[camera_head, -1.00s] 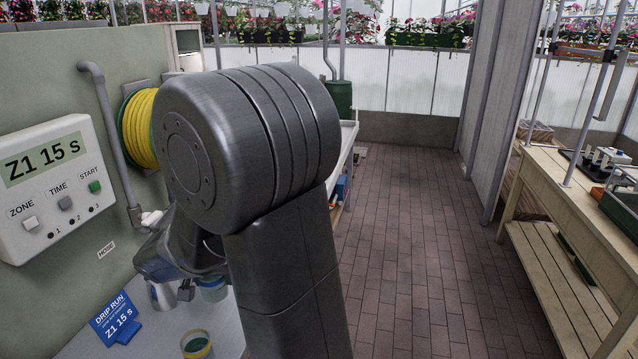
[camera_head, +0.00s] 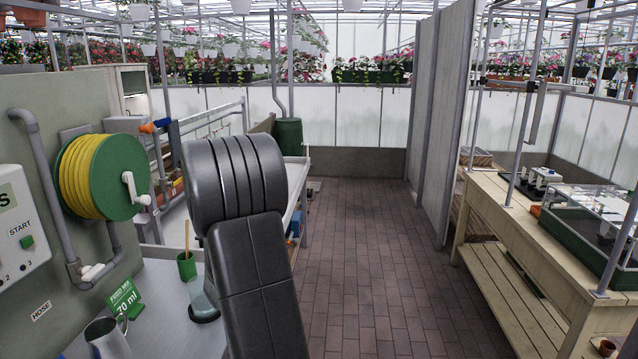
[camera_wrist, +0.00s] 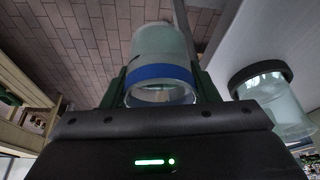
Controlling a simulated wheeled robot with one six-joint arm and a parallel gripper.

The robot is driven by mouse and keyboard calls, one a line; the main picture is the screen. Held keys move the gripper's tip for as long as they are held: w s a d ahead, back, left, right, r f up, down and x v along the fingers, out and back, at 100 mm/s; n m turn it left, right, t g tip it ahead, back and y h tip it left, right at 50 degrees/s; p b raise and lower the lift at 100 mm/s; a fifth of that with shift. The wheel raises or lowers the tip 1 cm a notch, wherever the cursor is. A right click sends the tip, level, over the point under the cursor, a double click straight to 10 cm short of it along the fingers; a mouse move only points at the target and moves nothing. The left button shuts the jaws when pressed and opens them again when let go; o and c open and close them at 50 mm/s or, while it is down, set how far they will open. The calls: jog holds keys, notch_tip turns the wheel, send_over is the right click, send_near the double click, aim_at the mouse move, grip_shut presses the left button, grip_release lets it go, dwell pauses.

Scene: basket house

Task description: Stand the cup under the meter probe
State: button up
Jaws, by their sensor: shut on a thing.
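My gripper (camera_wrist: 160,86) is shut on a translucent cup (camera_wrist: 162,50) with a blue band, in the wrist view. One dark green finger is on each side of the cup. The cup's round end toward the wrist camera looks clear, and its far end extends over the brick floor in the picture. In the head view my own arm hides the gripper and the held cup. I cannot make out a meter probe with certainty; a small white and black device (camera_head: 541,179) stands on the wooden bench (camera_head: 487,187) at the right.
A clear vessel with a dark base (camera_head: 203,305) stands on the grey bench by my arm. A green pot with a stick (camera_head: 187,267), a metal jug (camera_head: 106,341) and a green card (camera_head: 124,298) are also there. The brick aisle is clear.

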jog(key=w+d+f, duration=0.2)
jog(key=d, duration=0.5)
jog(key=w+d+f+m, duration=0.1)
jog(key=w+d+f, duration=0.1)
jog(key=d, duration=0.6)
jog(key=shift+f+h, duration=0.3)
jog(key=shift+f, duration=0.5)
jog(key=shift+w+d, duration=0.1)
jog(key=shift+d, duration=0.05)
